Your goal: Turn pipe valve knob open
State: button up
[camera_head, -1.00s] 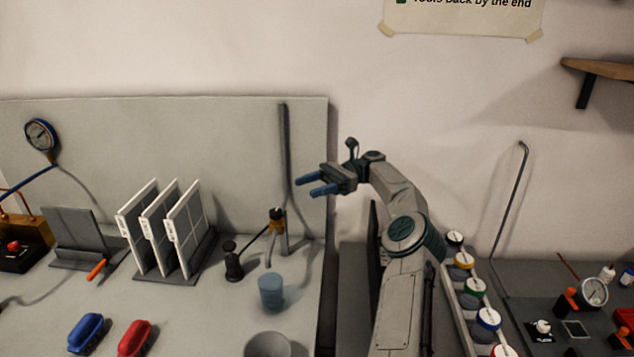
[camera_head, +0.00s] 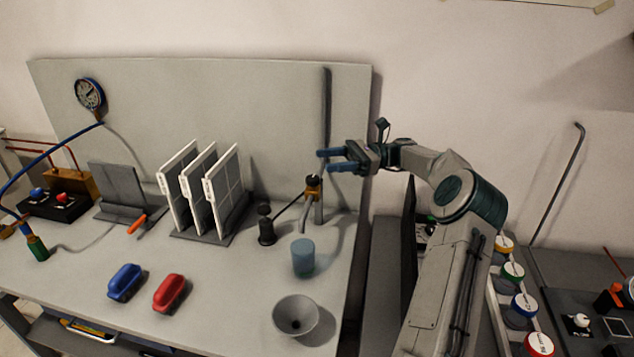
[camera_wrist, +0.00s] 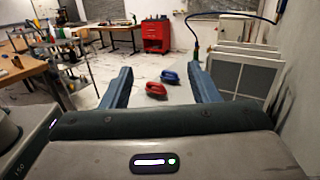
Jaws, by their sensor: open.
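A brass valve (camera_head: 313,190) with a small dark knob (camera_head: 313,180) on top sits low on a grey vertical pipe (camera_head: 327,110) at the right end of the bench's back panel. A spout (camera_head: 303,218) bends down from it above a blue cup (camera_head: 303,258). My gripper (camera_head: 326,160) is open and empty, its blue fingers pointing left, just above the knob in the picture. I cannot tell its depth from the knob. In the wrist view, the open fingers (camera_wrist: 160,70) have nothing between them up close, and the valve does not show.
A black stand (camera_head: 266,226) is left of the valve, and white panels (camera_head: 205,190) stand in a rack beyond it. Capped jars (camera_head: 513,272) are at right.

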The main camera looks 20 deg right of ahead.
aim_at(313, 177)
jog(key=s+d+f+m+t+h+b, duration=0.4)
jog(key=d+f+m+t+h, duration=0.25)
jog(key=f+m+t, duration=0.45)
jog(key=shift+n+t+h, duration=0.35)
jog(key=shift+n+t, duration=0.35)
jog(key=x, duration=0.4)
jog(key=r+p+x, duration=0.1)
jog(key=x, duration=0.4)
jog(key=r+p+x, duration=0.1)
jog(key=x, duration=0.4)
jog(key=shift+w, duration=0.1)
jog(key=shift+c, duration=0.3)
jog(key=c, duration=0.9)
jog(key=shift+r, duration=0.15)
